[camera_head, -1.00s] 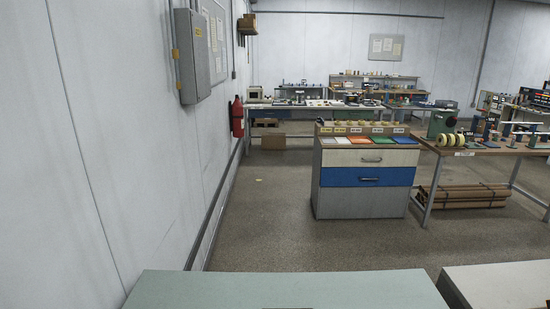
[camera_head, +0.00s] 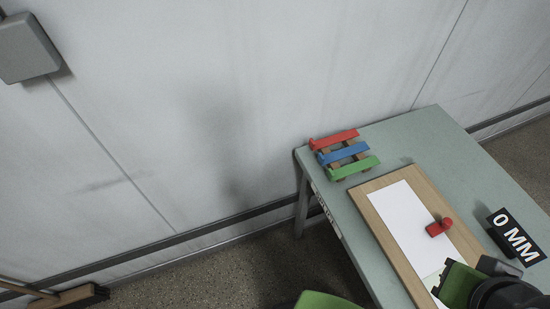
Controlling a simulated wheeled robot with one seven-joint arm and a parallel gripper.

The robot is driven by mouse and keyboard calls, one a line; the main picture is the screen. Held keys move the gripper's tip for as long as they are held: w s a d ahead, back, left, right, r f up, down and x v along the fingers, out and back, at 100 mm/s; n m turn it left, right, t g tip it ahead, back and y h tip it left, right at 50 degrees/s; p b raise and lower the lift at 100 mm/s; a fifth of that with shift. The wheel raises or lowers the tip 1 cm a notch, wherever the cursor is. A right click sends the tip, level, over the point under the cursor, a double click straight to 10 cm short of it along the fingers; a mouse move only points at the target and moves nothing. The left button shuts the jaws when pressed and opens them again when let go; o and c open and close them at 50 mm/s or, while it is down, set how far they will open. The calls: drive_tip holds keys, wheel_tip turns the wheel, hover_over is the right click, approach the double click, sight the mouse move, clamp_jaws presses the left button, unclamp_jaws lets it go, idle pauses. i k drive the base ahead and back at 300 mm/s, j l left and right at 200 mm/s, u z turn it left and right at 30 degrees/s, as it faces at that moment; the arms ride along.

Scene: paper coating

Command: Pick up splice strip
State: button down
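Three flat strips lie side by side across small wooden supports at the far left corner of the pale green table (camera_head: 432,135). They are a red strip (camera_head: 335,139), a blue strip (camera_head: 343,152) and a green strip (camera_head: 354,167). I cannot tell which one is the splice strip. A green and dark grey part at the lower right edge (camera_head: 462,288) looks like my arm's end, cut off by the frame. Its fingertips cannot be made out. It is well apart from the strips, and nothing touches them.
A wooden board (camera_head: 379,226) with a white sheet (camera_head: 401,215) lies on the table. A red knobbed piece (camera_head: 438,227) rests on the sheet. A black "0 MM" sign (camera_head: 515,238) stands right of it. The wall (camera_head: 250,110) runs close behind the table.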

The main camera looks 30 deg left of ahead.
sight(335, 156)
drive_tip(key=j+u, duration=0.15)
drive_tip(key=u, duration=0.6)
drive_tip(key=k+l+z, duration=0.15)
drive_tip(key=z, duration=1.35)
drive_tip(key=u, duration=1.6)
drive_tip(key=i+j, duration=0.2)
drive_tip(key=j, duration=0.2)
drive_tip(key=i+j, duration=0.2)
drive_tip(key=j, duration=0.2)
drive_tip(key=i+j+u, duration=0.1)
drive_tip(key=j, duration=0.25)
drive_tip(key=i+j, duration=0.5)
drive_tip(key=j, duration=0.25)
